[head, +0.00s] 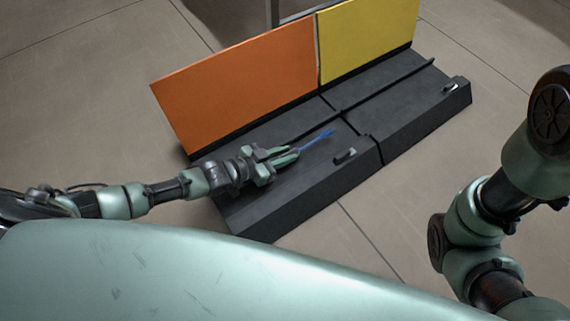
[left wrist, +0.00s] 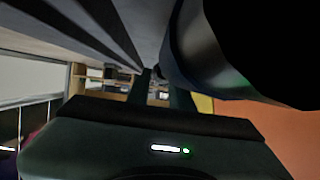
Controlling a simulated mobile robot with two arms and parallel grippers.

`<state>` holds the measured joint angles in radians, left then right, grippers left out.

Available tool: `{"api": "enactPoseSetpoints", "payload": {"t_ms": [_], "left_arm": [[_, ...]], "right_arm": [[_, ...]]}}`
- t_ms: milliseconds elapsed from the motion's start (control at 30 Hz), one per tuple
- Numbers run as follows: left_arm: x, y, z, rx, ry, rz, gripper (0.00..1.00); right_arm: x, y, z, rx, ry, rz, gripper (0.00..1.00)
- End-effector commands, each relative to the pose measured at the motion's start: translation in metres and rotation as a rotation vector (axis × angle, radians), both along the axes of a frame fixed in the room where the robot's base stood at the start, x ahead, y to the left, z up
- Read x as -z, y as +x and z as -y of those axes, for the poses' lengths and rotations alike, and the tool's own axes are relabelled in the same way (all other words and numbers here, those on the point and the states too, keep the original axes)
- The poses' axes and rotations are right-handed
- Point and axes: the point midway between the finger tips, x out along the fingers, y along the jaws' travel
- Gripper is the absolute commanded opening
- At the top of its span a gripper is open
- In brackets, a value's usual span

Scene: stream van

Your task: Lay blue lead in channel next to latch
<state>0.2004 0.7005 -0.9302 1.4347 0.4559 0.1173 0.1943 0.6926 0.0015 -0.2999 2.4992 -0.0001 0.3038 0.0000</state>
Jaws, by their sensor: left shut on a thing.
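My left gripper (head: 292,154) reaches in from the left over the black base (head: 262,212) and is shut on a blue lead (head: 318,138). The short visible part of the lead sticks out beyond the fingertips, up and to the right. It lies between a long dark divider (head: 385,90) and a small grey latch (head: 344,155); I cannot tell whether it touches the channel floor. A second latch (head: 452,85) sits at the far right end. In the left wrist view the fingers (left wrist: 160,98) are dark, and I cannot make out the lead. My right gripper is out of view.
An orange lid (head: 238,85) and a yellow lid (head: 368,38) stand raised along the base's back edge. Tiled floor (head: 75,100) surrounds the base and is clear at left and front. My right arm shows at the right edge.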

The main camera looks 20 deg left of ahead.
Motion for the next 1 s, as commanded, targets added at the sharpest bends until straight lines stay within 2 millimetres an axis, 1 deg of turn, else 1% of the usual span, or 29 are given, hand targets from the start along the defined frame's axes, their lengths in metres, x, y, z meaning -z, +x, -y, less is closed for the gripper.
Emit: {"api": "enactPoseSetpoints", "payload": {"t_ms": [33, 100, 200, 233, 500, 633, 667, 700, 733, 1000], "left_arm": [[0.009, 0.000, 0.000, 0.000, 0.000, 0.000, 0.00], [0.022, 0.000, 0.000, -0.001, 0.001, -0.001, 0.00], [0.037, 0.000, 0.000, 0.000, -0.001, 0.001, 0.00], [0.040, 0.000, 0.000, 0.000, -0.001, 0.001, 0.00], [0.038, 0.000, 0.000, 0.000, -0.001, 0.001, 0.00], [0.042, 0.000, 0.000, 0.000, 0.000, 0.000, 0.00], [0.042, 0.000, 0.000, 0.000, 0.001, -0.001, 0.27], [0.041, 0.000, 0.000, 0.000, 0.001, -0.001, 0.38], [0.041, 0.000, 0.000, 0.000, 0.001, -0.001, 0.43], [0.041, 0.000, 0.000, 0.000, 0.001, -0.001, 0.43]], "right_arm": [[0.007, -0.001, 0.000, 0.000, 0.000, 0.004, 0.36], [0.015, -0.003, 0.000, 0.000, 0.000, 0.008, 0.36], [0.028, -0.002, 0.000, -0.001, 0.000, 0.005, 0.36], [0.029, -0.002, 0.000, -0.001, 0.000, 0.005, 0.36], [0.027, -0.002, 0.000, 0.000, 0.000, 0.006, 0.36], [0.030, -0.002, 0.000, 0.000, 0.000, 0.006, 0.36], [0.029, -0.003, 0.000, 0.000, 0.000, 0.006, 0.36], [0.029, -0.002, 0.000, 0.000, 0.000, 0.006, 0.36], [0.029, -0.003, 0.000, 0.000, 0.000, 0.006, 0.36], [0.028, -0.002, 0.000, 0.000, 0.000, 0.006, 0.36]]}}
